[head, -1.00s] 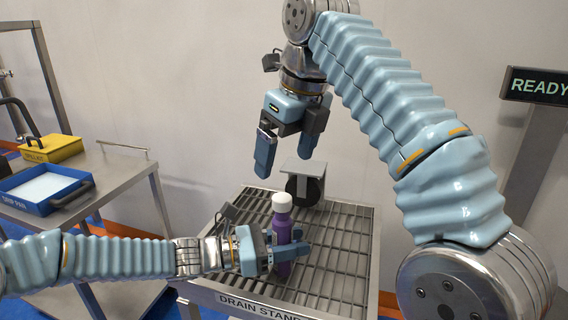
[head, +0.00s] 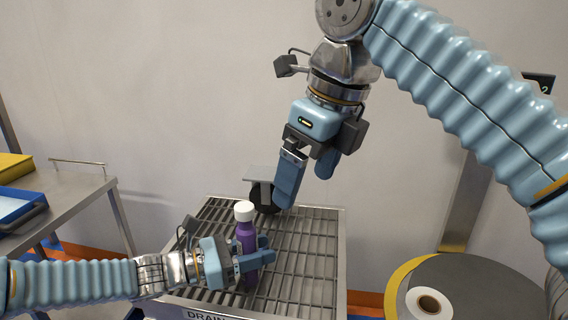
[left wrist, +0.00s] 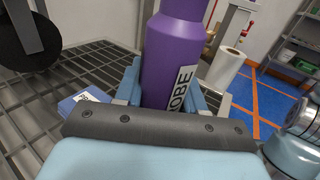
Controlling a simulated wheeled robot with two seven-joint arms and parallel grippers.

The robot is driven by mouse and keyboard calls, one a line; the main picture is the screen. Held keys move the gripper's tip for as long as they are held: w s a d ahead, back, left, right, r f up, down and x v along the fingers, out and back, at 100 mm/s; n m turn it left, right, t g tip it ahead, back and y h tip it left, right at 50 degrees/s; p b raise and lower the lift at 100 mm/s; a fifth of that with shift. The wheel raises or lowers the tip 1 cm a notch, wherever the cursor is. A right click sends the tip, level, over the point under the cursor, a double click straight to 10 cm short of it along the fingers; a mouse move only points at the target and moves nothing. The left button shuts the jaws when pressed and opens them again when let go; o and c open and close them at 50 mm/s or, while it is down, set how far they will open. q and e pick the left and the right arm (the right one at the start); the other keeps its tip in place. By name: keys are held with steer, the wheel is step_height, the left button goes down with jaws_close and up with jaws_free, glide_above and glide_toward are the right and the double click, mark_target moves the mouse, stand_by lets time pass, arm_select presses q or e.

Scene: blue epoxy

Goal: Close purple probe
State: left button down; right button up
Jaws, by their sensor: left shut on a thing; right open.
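The purple probe (head: 247,236) stands upright over the drain stand's grate, with a white cap (head: 244,211) on its top. My left gripper (head: 263,250) is shut around the purple body below the cap. In the left wrist view the purple probe (left wrist: 178,48) rises between the fingers, with part of its lettering readable; its top is out of frame. My right gripper (head: 304,188) is open and empty, fingers pointing down, above and to the right of the cap and apart from it.
The drain stand (head: 318,262) has a slatted metal top, mostly bare on the right. A black wheel under a grey plate (head: 262,173) stands behind the probe. A side table (head: 85,205) with a blue tray (head: 30,213) is at left. A round grey-and-yellow drum (head: 470,285) is at lower right.

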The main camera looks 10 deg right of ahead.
stand_by(0.3)
arm_select(q)
steer(key=c, duration=0.6)
jaws_free()
steer(key=v, duration=1.3)
steer(key=shift+a, duration=0.4)
